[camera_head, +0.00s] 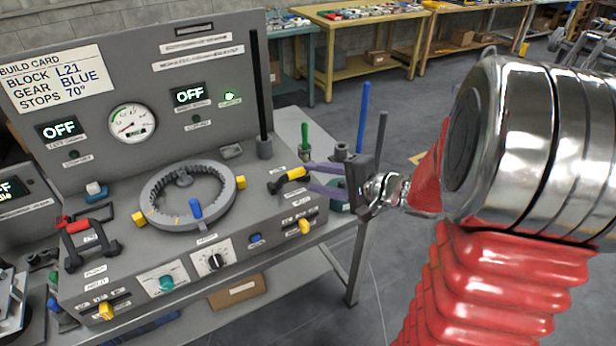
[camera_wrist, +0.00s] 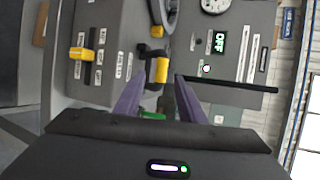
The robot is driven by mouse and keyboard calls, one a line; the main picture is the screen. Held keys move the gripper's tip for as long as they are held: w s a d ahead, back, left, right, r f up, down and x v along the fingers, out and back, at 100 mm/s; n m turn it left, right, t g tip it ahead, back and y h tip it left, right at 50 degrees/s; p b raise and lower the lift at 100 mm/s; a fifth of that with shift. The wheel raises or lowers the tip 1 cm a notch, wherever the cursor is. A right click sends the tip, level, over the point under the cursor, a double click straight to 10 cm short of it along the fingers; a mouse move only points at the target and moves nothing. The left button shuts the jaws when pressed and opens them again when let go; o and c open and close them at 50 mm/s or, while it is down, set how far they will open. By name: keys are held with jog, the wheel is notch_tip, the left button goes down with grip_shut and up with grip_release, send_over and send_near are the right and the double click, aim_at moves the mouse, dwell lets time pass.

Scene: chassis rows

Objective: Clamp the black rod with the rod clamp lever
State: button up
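The black rod (camera_head: 258,85) stands upright in a grey socket (camera_head: 265,148) at the right of the console; in the wrist view the rod (camera_wrist: 235,85) runs off to the right. The rod clamp lever (camera_head: 292,174) is black with a yellow grip and lies low over the console top, right of the ring. In the wrist view its yellow grip (camera_wrist: 162,70) shows between and just ahead of my purple fingertips. My gripper (camera_head: 309,176) is open, its fingers apart on either side of the line to the grip (camera_wrist: 156,80). I cannot tell whether a finger touches it.
A green-handled tool (camera_head: 305,137) and blue (camera_head: 363,115) and grey rods stand close to my gripper. The grey ring (camera_head: 150,213) with a blue peg lies left of the lever. A yellow slider (camera_head: 304,226) is on the front panel. A small lamp (camera_head: 229,97) is lit.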

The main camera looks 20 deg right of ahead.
jog(key=v, duration=0.9)
jog(key=shift+s, duration=0.2)
jog(key=shift+r, duration=0.1)
jog(key=shift+d, duration=0.1)
jog(key=s+a+f+n+g+h, duration=0.2)
jog(key=s+a+f+g, duration=0.15)
jog(key=s, duration=0.25)
jog(key=s+a+f+n+g+h, duration=0.2)
jog(key=s+f+g, duration=0.2)
jog(key=s+g, duration=0.15)
jog(key=s+a+r+n+t+h, duration=0.2)
jog(key=a+r+n+h, duration=0.1)
jog(key=a+r+n, duration=0.5)
notch_tip(320, 180, up, 2)
jog(key=shift+s+a+r+n+t+h, duration=0.2)
jog(key=shift+s+n+t+h, duration=0.15)
jog(key=shift+n, duration=0.25)
